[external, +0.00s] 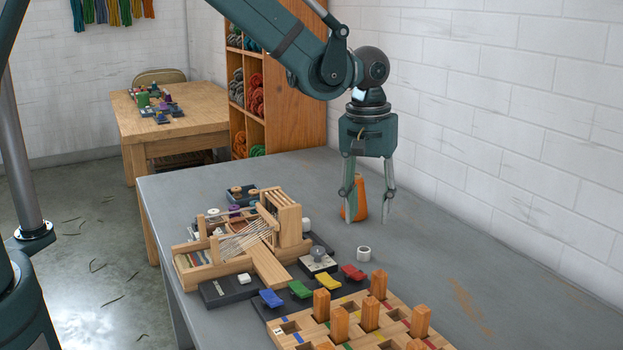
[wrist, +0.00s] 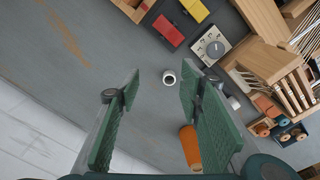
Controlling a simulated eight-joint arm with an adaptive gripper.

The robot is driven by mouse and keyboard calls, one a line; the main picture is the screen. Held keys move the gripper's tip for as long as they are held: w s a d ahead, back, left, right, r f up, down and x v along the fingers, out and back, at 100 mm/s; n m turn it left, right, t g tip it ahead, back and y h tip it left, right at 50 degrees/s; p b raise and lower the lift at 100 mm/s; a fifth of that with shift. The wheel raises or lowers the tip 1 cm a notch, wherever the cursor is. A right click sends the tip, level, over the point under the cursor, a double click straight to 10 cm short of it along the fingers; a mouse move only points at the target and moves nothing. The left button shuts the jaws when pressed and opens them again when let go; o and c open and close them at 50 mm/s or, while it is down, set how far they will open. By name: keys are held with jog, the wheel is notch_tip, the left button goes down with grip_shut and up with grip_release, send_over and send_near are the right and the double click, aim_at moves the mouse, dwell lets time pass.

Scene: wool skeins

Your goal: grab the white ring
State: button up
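The white ring (external: 364,254), a short hollow cylinder, stands on the grey table, clear of other objects. In the wrist view the white ring (wrist: 169,78) appears between the fingertips, slightly nearer the right finger, with its dark opening visible. My gripper (external: 367,218) is open and empty, pointing down above the table. In the external view its fingertips are above the ring in the picture. The open gripper (wrist: 160,82) also shows in the wrist view, its green fingers spread apart. No finger visibly touches the ring.
An orange cone-like object (external: 361,203) stands behind my fingers; in the wrist view it (wrist: 191,148) is beside the right finger. A wooden loom (external: 275,270), a dial box (external: 318,263), coloured pedals and a pegged wooden board (external: 372,328) lie nearby. The table's right side is bare.

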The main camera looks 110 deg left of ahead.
jog(key=n, duration=0.2)
send_near(364, 247)
jog(key=d+f, duration=0.1)
jog(key=shift+w+d+f, duration=0.15)
jog(key=shift+w, duration=0.2)
jog(key=shift+f, duration=1.25)
jog(key=shift+f+b, duration=0.65)
jog(key=shift+f, duration=2)
jog(key=c, duration=0.7)
